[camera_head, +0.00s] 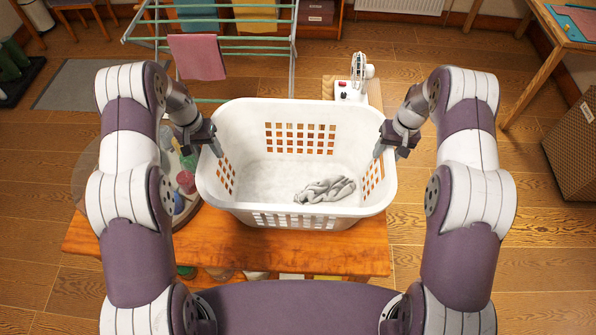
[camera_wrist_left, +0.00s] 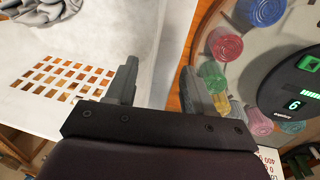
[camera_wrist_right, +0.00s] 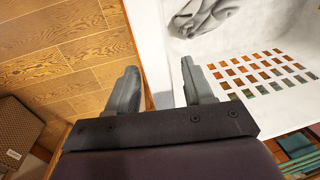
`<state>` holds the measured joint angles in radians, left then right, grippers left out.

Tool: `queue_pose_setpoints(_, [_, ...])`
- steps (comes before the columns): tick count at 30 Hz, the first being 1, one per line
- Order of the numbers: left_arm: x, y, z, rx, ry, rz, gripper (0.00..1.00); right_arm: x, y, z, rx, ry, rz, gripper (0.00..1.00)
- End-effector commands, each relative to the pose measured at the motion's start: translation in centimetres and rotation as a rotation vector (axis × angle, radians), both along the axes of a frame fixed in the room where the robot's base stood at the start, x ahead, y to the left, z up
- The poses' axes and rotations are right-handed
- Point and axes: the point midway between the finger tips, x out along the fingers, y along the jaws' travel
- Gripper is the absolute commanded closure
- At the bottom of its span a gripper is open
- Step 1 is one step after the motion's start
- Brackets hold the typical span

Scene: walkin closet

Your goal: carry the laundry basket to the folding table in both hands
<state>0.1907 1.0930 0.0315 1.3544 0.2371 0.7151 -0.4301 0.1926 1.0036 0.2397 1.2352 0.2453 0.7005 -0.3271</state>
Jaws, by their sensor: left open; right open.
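The white laundry basket (camera_head: 232,120) stands upright on a low wooden bench (camera_head: 330,257) in the middle of the head view. A grey crumpled cloth (camera_head: 325,190) lies on its floor. My left gripper (camera_head: 204,145) is open at the basket's left rim. In the left wrist view the basket's rim (camera_wrist_left: 165,50) runs between the spread fingers. My right gripper (camera_head: 392,149) is open at the right rim. In the right wrist view the basket wall (camera_wrist_right: 155,50) passes between its fingers. A wooden table (camera_head: 545,15) stands at the upper right; I cannot tell if it is the folding table.
A round clear tray (camera_head: 85,180) with coloured pots is close left of the basket. A small white device (camera_head: 352,88) stands behind it. A drying rack (camera_head: 245,50) is at the back left, a woven box (camera_head: 570,150) at right. Wooden floor is clear between basket and box.

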Motion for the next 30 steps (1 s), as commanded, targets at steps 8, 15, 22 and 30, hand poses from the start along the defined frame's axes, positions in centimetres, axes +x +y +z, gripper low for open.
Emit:
queue_pose_setpoints(8, [-0.01, -0.18, -1.06, 0.000, 0.000, -0.001, 0.47, 0.02, 0.19, -1.08, 0.000, -0.001, 0.000, 0.48])
queue_pose_setpoints(15, [-0.02, -0.17, -1.06, 0.000, 0.000, -0.001, 0.70, 0.02, 0.19, -1.05, 0.000, -0.001, 0.000, 0.71])
queue_pose_setpoints(22, [-0.02, -0.18, -1.05, 0.000, 0.000, -0.001, 1.00, 0.02, 0.20, -1.04, 0.000, -0.001, 0.000, 1.00])
queue_pose_setpoints(30, [0.04, -0.17, -0.59, 0.000, -0.002, -0.001, 1.00, 0.09, 0.19, -0.58, 0.000, -0.003, 0.000, 1.00])
